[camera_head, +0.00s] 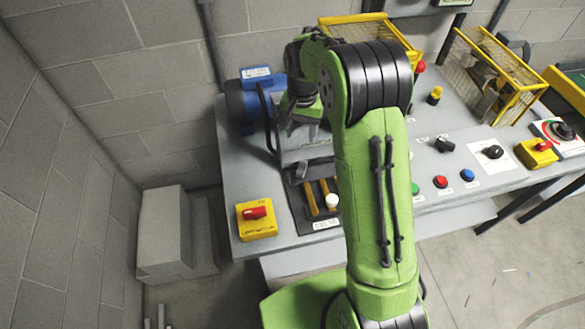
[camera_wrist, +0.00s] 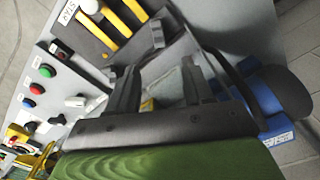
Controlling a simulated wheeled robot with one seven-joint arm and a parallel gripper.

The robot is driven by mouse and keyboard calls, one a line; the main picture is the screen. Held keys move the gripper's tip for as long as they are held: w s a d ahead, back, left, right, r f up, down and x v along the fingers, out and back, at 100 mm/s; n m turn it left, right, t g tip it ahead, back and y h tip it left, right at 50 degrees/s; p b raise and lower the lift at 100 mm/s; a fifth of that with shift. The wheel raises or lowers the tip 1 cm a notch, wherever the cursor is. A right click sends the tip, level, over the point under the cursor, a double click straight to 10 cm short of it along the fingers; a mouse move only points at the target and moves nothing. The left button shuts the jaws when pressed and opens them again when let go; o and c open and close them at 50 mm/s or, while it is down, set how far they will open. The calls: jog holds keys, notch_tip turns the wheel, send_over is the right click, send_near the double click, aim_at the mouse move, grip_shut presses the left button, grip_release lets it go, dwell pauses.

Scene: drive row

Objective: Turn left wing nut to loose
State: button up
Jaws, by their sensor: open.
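My gripper (camera_head: 303,131) is open above the left part of the grey bench, beside the blue motor. In the wrist view, its two dark fingers (camera_wrist: 158,82) stand apart with nothing clearly held between them. A small grey raised part (camera_head: 301,170) sits at the upper end of the dark panel; it also shows in the wrist view (camera_wrist: 156,32), beyond the fingertips. It may be the left wing nut, but its shape is too small to be sure. No other wing nut can be made out; my arm hides part of the bench.
The blue motor (camera_head: 236,105) stands at the bench's back left. A yellow box with a red switch (camera_head: 257,219) is at the front left corner. Yellow cages (camera_head: 497,72) stand at the back.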

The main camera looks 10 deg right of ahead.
aim_at(301, 168)
notch_tip(301, 168, down, 15)
jog(key=shift+s+d+f+b, duration=0.15)
jog(key=shift+f+b, duration=0.05)
jog(key=shift+b, duration=0.5)
jog(key=shift+c, duration=0.3)
grip_shut()
